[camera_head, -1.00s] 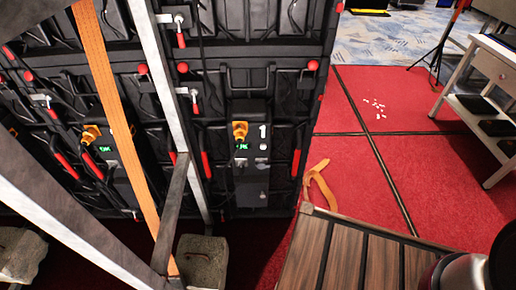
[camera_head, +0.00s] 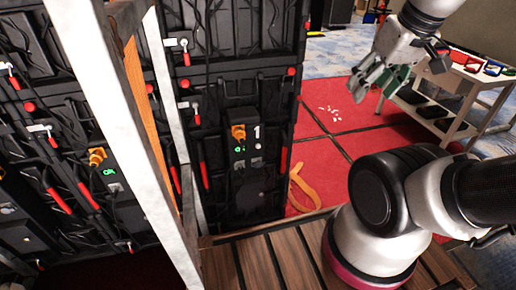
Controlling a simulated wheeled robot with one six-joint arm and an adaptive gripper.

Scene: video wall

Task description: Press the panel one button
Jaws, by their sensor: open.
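Panel one is the black box marked with a white "1" (camera_head: 257,132) on the back of the video wall, left of centre. It has a yellow plug (camera_head: 238,132), a small green display (camera_head: 239,149) and a small pale round button (camera_head: 258,146) below the number. My gripper (camera_head: 368,88) is open and empty in the upper right, over the red floor. It is well to the right of the panel and apart from it. Its fingers point down and left.
A white metal frame post (camera_head: 130,140) and an orange strap (camera_head: 137,85) stand in front of the wall at left. A second panel (camera_head: 105,170) is behind them. A wooden slatted deck (camera_head: 262,262) is at the bottom. A cart with bins (camera_head: 450,98) stands at right.

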